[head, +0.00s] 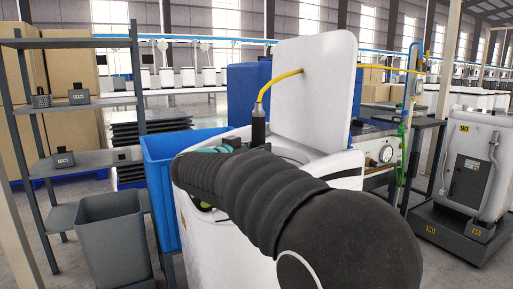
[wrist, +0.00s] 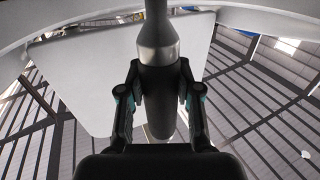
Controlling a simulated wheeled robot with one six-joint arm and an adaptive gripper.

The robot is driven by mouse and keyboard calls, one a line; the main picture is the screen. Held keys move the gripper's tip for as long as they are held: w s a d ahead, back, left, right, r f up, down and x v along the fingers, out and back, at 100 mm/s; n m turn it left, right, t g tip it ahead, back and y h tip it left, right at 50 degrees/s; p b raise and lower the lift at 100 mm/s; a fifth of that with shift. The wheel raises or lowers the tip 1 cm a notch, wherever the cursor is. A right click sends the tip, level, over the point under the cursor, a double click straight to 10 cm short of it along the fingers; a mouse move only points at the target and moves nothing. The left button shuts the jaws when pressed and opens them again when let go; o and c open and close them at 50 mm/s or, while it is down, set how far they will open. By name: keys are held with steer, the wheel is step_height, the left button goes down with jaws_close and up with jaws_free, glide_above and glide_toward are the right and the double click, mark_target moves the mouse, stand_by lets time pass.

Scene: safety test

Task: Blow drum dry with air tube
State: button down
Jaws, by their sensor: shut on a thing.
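The air tube is a yellow hose (head: 278,82) ending in a metal fitting and a dark handle (head: 258,122). My gripper (wrist: 159,82) is shut around the dark handle, with a finger on each side. The grey metal fitting (wrist: 158,32) extends beyond the fingers in the wrist view. The white washer (head: 225,245) stands ahead with its lid (head: 315,85) raised. The handle is upright above the washer's top opening. My arm covers much of the opening, and the drum inside is hidden in the head view.
A blue bin (head: 170,155) stands left of the washer, near a grey bin (head: 112,235) and a metal shelf (head: 75,165) with small black boxes. A bench with a gauge (head: 386,154) is at right. Another white machine (head: 470,165) stands farther right.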

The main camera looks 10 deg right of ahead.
steer(key=shift+s+d+f, duration=0.3)
steer(key=shift+s, duration=0.2)
steer(key=shift+d, duration=0.1)
steer(key=shift+w+d+r, duration=0.15)
steer(key=shift+w+d, duration=0.05)
steer(key=shift+w, duration=0.75)
steer(key=shift+w+d+r, duration=0.15)
steer(key=shift+w+d, duration=0.05)
steer(key=shift+w, duration=0.7)
step_height(320, 180, up, 22)
stand_by(1.8)
stand_by(0.9)
